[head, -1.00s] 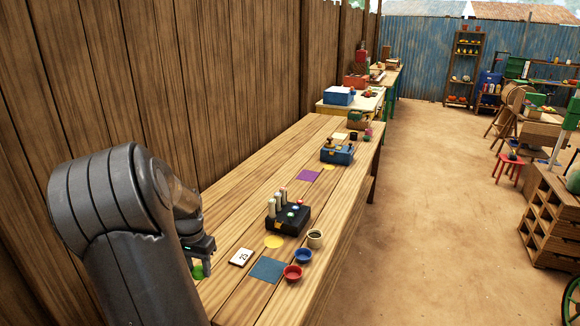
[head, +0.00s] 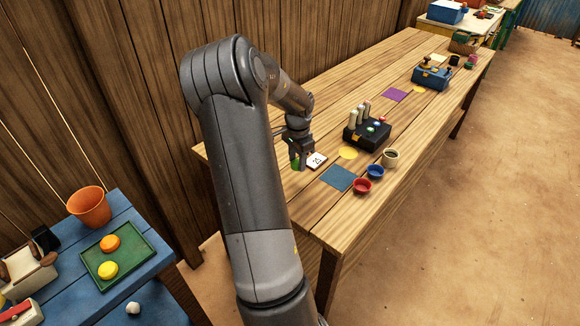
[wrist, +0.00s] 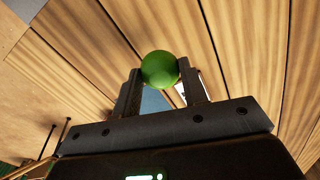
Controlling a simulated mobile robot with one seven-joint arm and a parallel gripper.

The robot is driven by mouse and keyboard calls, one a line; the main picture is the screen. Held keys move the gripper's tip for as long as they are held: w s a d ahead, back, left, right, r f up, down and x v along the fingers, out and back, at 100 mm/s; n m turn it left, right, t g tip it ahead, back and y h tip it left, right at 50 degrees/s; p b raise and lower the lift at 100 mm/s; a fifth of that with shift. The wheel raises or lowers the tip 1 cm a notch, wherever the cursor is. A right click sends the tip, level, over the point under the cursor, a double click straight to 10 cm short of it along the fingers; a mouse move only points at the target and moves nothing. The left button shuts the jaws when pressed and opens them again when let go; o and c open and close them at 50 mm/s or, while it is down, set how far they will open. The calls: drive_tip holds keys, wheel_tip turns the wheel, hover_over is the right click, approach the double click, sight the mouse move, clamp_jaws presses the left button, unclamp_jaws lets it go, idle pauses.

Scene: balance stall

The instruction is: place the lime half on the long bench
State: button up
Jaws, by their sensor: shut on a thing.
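The lime half is a green rounded piece (wrist: 159,69) held between the fingertips in the wrist view. In the head view only a sliver of its green (head: 295,162) shows beside the fingers. My gripper (head: 301,163) is shut on it, over the near left end of the long bench (head: 325,215), a wooden plank table. The gripper points down there, next to a white card marked 25 (head: 317,160). I cannot tell whether the lime half touches the bench top.
On the bench are a blue square (head: 338,178), a yellow disc (head: 348,153), a red bowl (head: 362,186), a blue bowl (head: 375,171), a cup (head: 390,157) and a black box (head: 368,132). A blue table (head: 140,252) with a green tray (head: 137,266) stands at lower left.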

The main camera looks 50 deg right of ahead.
sight(287, 177)
drive_tip(key=w, duration=0.1)
drive_tip(key=w+f, duration=0.1)
drive_tip(key=w+a+f, duration=0.1)
drive_tip(key=shift+w+f, duration=0.25)
drive_tip(key=shift+w, duration=0.1)
drive_tip(key=shift+f, duration=1.9)
drive_tip(key=shift+f, duration=0.15)
drive_tip(key=o, duration=0.9)
drive_tip(key=shift+o, duration=0.2)
wheel_tip(287, 177, up, 12)
drive_tip(key=shift+r, duration=0.25)
